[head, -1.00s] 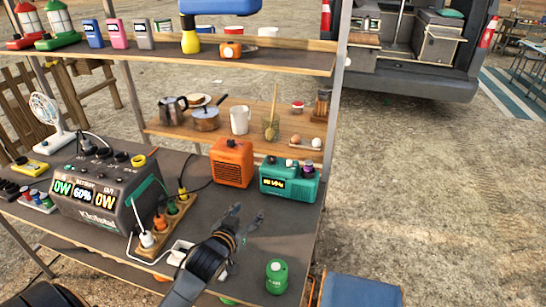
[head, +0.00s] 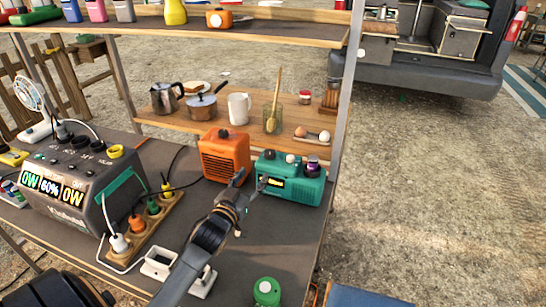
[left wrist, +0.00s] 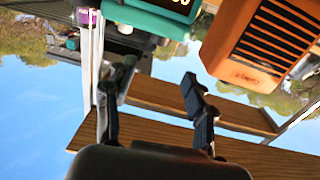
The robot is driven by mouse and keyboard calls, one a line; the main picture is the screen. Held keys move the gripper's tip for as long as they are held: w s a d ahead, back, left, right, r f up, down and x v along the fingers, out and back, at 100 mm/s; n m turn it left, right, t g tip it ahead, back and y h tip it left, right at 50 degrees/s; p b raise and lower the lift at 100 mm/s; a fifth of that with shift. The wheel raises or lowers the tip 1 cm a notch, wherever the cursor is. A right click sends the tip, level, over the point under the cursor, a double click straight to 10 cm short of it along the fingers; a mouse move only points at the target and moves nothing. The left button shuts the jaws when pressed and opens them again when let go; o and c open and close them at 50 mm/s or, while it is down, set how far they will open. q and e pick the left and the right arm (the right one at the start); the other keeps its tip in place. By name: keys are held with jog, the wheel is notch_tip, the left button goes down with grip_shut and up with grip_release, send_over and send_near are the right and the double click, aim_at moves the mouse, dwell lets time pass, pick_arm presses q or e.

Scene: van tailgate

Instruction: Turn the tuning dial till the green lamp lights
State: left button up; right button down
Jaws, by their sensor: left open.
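The teal radio (head: 298,190) stands on the dark table beside the orange heater-like box (head: 226,157). Its small front display (head: 276,183) glows yellow. A dark and purple knob (head: 312,164) sits on its top right; I cannot tell whether it is the tuning dial. No lit green lamp is clear on it. My left gripper (head: 248,183) is open and empty, just in front of the radio's left end; contact cannot be told. In the left wrist view, the radio (left wrist: 160,18) appears upside down beyond the open fingers (left wrist: 158,75), with the purple knob (left wrist: 88,17). My right gripper is not in view.
A power station (head: 75,190) and a power strip (head: 140,228) with plugs stand left. A green canister (head: 267,291) is near the front edge. Behind, a wooden shelf (head: 262,137) holds pots and a mug. A metal post (head: 345,110) rises at right.

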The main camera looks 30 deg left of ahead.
aim_at(268, 154)
pick_arm(q)
jog(key=w+a, duration=0.1)
jog(key=w, duration=0.8)
jog(key=w+a, duration=0.1)
jog(key=w, duration=0.3)
jog(key=shift+w+a+f, duration=0.15)
jog(key=shift+w+a, duration=0.15)
grip_shut()
jog(key=shift+p, duration=0.35)
